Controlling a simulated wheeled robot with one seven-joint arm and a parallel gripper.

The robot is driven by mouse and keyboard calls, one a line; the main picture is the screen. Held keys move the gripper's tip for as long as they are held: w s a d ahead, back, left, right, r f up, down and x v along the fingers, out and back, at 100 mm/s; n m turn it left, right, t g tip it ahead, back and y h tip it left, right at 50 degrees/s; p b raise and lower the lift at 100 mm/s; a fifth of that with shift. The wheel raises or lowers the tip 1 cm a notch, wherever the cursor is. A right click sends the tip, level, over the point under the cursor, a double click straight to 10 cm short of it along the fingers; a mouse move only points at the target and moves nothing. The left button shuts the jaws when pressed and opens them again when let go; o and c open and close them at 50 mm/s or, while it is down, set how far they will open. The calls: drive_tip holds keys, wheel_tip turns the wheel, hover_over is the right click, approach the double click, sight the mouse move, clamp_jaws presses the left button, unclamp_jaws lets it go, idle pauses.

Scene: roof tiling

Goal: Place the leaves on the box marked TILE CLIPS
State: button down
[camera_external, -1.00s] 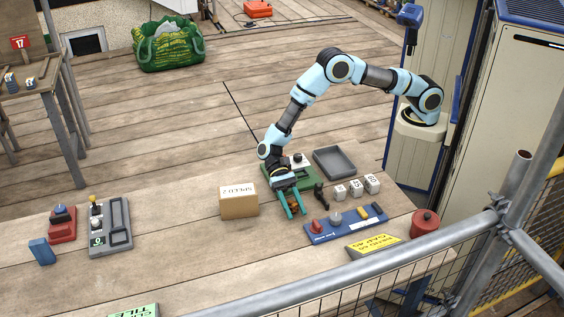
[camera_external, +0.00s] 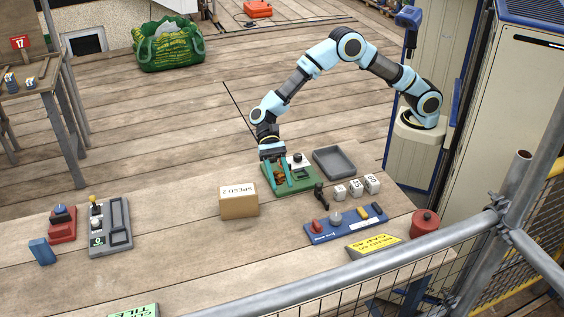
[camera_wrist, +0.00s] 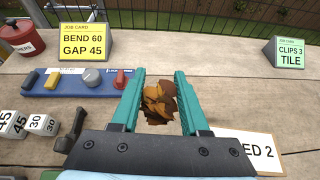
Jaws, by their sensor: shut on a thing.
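My gripper (camera_wrist: 159,76) has two teal fingers shut on a clump of brown and orange leaves (camera_wrist: 158,103). In the external view my gripper (camera_external: 277,178) is over the left part of a green tray-like block, and the leaves are only a small brown patch between the fingers. A green card reading CLIPS 3 TILE (camera_wrist: 290,53) stands at the upper right of the wrist view. It is cut off at the bottom edge of the external view (camera_external: 135,310). A cardboard box (camera_external: 239,201) reads SPEED 2. I see no box marked TILE CLIPS.

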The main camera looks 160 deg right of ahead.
drive_tip(key=w+d+r+m+t+h+p, duration=0.2)
drive_tip(key=w+d+r+m+h, duration=0.15)
drive_tip(key=d+r, duration=0.5)
drive_tip(key=p, duration=0.2)
hover_over(246, 192)
wheel_tip(246, 192, down, 6)
drive_tip(key=shift+w+f, duration=0.15)
drive_tip(key=shift+f, duration=0.1)
drive_tip(key=shift+f+p, duration=0.35)
drive_tip(key=shift+f, duration=1.9)
drive_tip(key=shift+f, duration=0.15)
drive_tip(key=shift+c, duration=2)
unclamp_jaws()
